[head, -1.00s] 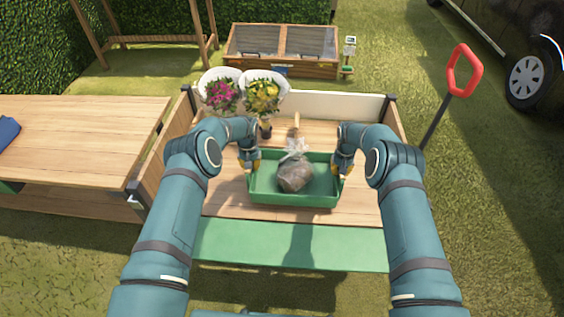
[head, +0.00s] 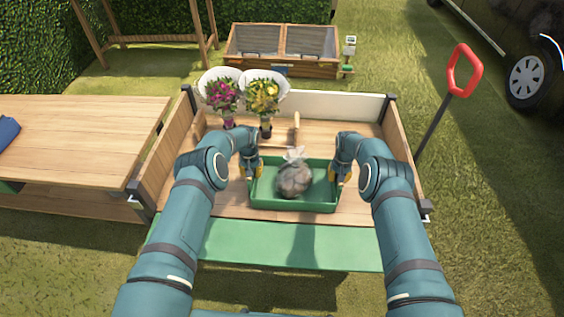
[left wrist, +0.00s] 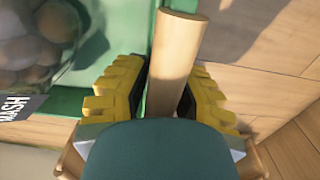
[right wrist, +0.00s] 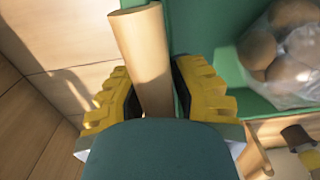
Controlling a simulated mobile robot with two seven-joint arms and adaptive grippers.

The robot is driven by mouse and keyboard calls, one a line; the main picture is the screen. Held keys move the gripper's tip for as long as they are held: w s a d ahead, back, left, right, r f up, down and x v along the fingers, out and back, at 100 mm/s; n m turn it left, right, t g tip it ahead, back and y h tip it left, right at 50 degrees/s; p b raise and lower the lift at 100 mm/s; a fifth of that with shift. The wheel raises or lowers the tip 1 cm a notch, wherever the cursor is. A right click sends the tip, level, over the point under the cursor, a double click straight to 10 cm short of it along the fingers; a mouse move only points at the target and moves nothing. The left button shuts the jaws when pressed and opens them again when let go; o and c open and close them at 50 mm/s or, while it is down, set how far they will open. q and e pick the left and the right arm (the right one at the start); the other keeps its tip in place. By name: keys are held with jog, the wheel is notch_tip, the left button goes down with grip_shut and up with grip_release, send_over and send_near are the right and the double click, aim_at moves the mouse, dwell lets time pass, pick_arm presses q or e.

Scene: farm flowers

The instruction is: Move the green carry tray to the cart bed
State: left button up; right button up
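The green carry tray (head: 294,207) is inside the wooden cart bed (head: 228,207), near its front edge. I cannot tell whether it touches the boards. A clear bag of round brown items (head: 293,180) sits in the tray. My left gripper (head: 253,172) is at the tray's left end, its yellow fingers closed around a wooden handle (left wrist: 172,65). My right gripper (head: 343,172) is at the right end, fingers closed around the other wooden handle (right wrist: 146,60). The tray looks level. Its underside is hidden.
Two wrapped bouquets, pink (head: 222,95) and yellow (head: 264,95), stand at the bed's back left. A wooden-handled tool (head: 296,122) is behind the tray. Side walls flank the bed. A wooden table (head: 75,140) stands left; a red pull handle (head: 464,70) rises at right.

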pick_arm(q)
jog(key=shift+o, duration=0.4)
jog(key=shift+r, duration=0.1)
pick_arm(e)
jog(key=shift+o, duration=0.4)
jog(key=shift+r, duration=0.1)
pick_arm(q)
notch_tip(320, 180, up, 12)
jog(key=shift+f, duration=0.1)
pick_arm(e)
notch_tip(320, 180, up, 12)
dwell(0.7)
